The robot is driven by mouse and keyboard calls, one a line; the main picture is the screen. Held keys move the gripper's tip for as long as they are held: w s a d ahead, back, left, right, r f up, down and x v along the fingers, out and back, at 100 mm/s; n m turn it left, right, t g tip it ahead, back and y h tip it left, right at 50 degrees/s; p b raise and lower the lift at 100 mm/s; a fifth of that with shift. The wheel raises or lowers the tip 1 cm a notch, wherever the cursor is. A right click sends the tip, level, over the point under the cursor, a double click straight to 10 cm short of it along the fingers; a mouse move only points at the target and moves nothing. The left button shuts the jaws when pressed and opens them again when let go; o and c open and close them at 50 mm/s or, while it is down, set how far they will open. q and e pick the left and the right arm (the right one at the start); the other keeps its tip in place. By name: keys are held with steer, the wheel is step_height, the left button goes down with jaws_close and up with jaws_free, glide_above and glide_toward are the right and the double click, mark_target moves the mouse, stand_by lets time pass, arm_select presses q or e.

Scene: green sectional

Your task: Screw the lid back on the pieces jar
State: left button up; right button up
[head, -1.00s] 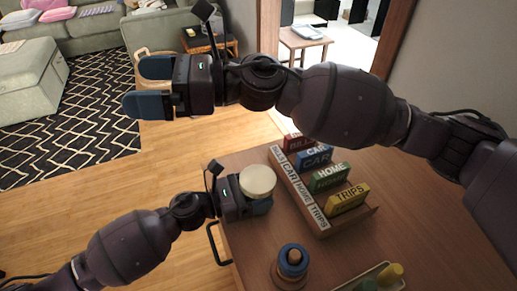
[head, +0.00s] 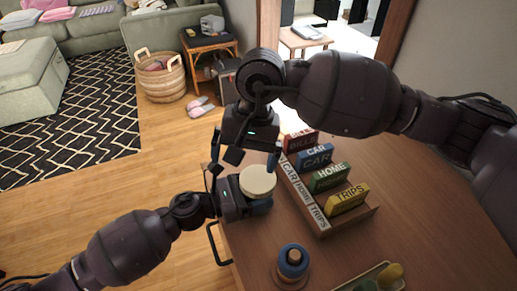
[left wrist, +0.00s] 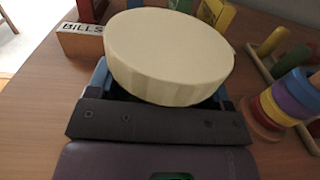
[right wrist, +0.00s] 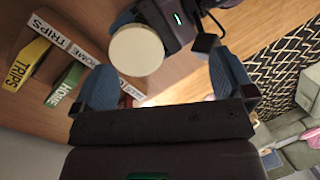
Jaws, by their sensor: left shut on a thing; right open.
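The cream round lid (head: 258,180) sits at my left gripper (head: 255,206), near the table's left edge. In the left wrist view the lid (left wrist: 168,52) has a ridged rim and lies above the blue fingers. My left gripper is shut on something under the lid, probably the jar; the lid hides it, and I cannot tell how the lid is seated. My right gripper (head: 245,165) points down, open and empty, above and just behind the lid. In the right wrist view the lid (right wrist: 137,50) shows beyond the open blue fingers, nearer the left one.
A wooden rack (head: 318,222) with labelled boxes stands right of the lid on the table (head: 400,215). A ring stacker (head: 293,262) and a tray (head: 345,288) with coloured pieces are at the front. A basket (head: 162,80) stands on the floor behind.

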mark_target(258, 178)
steer(key=shift+w+d+f+n+t+h, duration=0.15)
steer(key=shift+w+d+t+h, duration=0.2)
steer(key=shift+w+d+h, duration=0.25)
steer(key=shift+w+d+n+t+h, duration=0.15)
steer(key=shift+w+d+t+h, duration=0.2)
steer(key=shift+d, duration=0.4)
steer(key=shift+s, duration=0.1)
steer(key=shift+a+f, duration=0.1)
steer(key=shift+f, duration=3.9)
steer(key=c, duration=0.8)
steer(key=m, duration=0.4)
steer(key=shift+m, duration=0.4)
steer(key=m, duration=1.2)
